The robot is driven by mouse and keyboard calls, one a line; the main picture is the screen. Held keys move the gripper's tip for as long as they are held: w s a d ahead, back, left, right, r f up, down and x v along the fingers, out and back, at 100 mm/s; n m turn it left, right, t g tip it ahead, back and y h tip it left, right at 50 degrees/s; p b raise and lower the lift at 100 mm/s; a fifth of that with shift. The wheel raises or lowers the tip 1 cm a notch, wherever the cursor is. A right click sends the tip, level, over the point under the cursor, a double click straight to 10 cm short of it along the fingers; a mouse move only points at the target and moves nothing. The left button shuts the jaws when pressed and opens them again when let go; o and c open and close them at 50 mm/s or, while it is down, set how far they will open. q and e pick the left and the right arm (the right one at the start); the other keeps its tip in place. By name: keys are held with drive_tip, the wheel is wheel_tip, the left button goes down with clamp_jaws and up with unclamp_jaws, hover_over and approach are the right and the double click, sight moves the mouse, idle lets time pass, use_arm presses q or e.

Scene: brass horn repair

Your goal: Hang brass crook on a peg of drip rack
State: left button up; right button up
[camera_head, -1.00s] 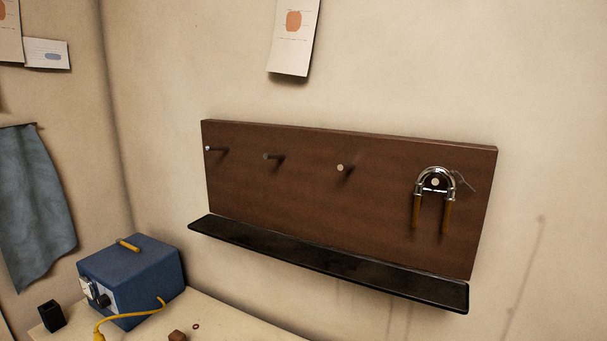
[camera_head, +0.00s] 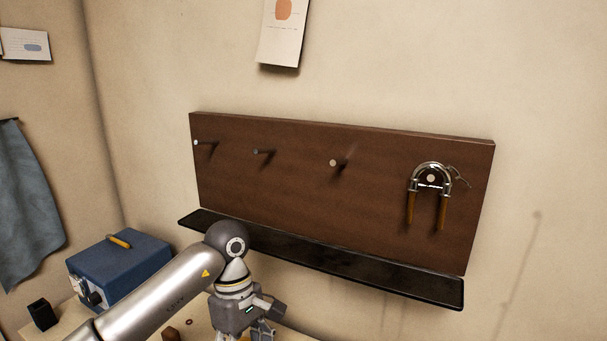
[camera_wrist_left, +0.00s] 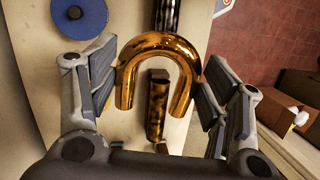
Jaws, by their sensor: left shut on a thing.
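The drip rack (camera_head: 300,200) is a dark wood board on the wall with a row of pegs. The left peg (camera_head: 197,143), the second peg (camera_head: 257,152) and the third peg (camera_head: 333,163) are bare. A silvery U-shaped piece with orange-brown legs (camera_head: 442,212) hangs on the right peg (camera_head: 431,178). The brass crook (camera_wrist_left: 160,45), a shiny golden U, sits between the fingers of my left gripper (camera_wrist_left: 160,85) in the left wrist view, bend away from the palm. In the head view my left gripper (camera_head: 262,330) is below the rack, cut by the bottom edge; the crook is hidden there.
A black drip tray (camera_head: 330,262) juts out under the board, above my gripper. A blue box (camera_head: 120,268) and a small black holder (camera_head: 42,314) stand on the bench at left. A blue disc (camera_wrist_left: 80,15) and a short brass tube (camera_wrist_left: 157,105) show in the wrist view.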

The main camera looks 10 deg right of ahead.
use_arm(q)
drive_tip(key=w+d+r+n+t+h+p, duration=0.1)
drive_tip(key=d+r+n+t+h, duration=0.35)
drive_tip(key=r, duration=0.65)
drive_tip(key=w+d+r+n+t+h, duration=0.2)
drive_tip(key=d+r+n+t+h, duration=0.3)
drive_tip(key=r, duration=0.6)
drive_tip(key=w+d+r+n+t+h+p, duration=0.1)
drive_tip(key=r+n+h, duration=0.4)
drive_tip(key=r, duration=0.6)
drive_tip(key=w+d+f+m, duration=0.1)
drive_tip(key=w+d+f, duration=0.1)
drive_tip(key=w+d, duration=0.4)
drive_tip(key=w+h, duration=0.1)
drive_tip(key=w, duration=0.1)
drive_tip(key=shift+w+d, duration=0.15)
drive_tip(key=shift+w, duration=0.25)
use_arm(e)
drive_tip(key=shift+s+d+r, duration=0.1)
drive_tip(key=shift+s+r, duration=0.1)
drive_tip(key=shift+r, duration=0.35)
drive_tip(key=shift+s+d+r, duration=0.1)
drive_tip(key=shift+s+r, duration=0.1)
drive_tip(key=shift+r, duration=0.3)
use_arm(q)
drive_tip(key=shift+m, duration=0.25)
